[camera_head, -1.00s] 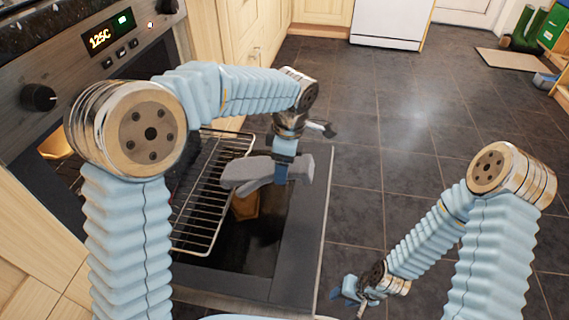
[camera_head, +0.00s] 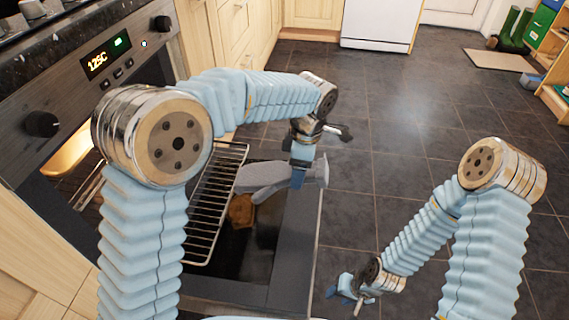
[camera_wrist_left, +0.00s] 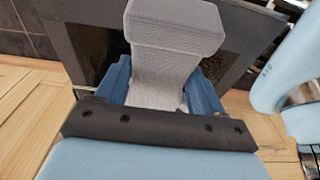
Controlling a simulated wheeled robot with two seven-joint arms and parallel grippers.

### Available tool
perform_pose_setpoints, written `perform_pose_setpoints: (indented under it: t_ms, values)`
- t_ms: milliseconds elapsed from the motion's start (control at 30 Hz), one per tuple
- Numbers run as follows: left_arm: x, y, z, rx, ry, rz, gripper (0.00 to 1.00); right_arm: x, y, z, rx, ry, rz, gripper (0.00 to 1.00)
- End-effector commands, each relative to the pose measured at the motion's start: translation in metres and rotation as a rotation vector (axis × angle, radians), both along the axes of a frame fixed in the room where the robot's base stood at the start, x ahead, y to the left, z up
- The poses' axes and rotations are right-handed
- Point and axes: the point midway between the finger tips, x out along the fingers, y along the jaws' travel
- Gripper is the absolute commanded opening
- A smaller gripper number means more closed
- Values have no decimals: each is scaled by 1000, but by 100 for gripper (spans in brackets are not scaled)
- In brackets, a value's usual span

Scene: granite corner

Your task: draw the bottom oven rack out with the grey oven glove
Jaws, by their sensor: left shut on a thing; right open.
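The wire oven rack (camera_head: 208,215) sticks out of the oven over the lowered door (camera_head: 290,250). My left gripper (camera_head: 302,158) is shut on the grey oven glove (camera_head: 268,178) and holds it above the door. The glove's left end meets the rack's outer bar in the head view; I cannot tell whether they touch. In the left wrist view the glove (camera_wrist_left: 170,60) stands between the blue fingers, over the dark door glass. My right gripper (camera_head: 347,288) is open and empty over the floor, right of the door.
The oven panel (camera_head: 110,65) reads about 125C. A brown patch (camera_head: 241,210) shows at the door glass by the rack. Tiled floor (camera_head: 400,150) right of the door is clear. Wooden cabinets (camera_head: 235,35) stand beyond the oven.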

Motion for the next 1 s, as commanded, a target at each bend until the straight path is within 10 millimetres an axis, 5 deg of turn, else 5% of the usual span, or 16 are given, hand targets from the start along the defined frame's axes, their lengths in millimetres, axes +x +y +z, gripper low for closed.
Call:
perform_pose_setpoints:
  t_ms: [433,1000]
  values:
    - [-5,-57,17,1,0,-2,31,0,0,32,0,0,0,43]
    - [-5,-63,16,0,-1,0,31,0,0,32,0,0,0,43]
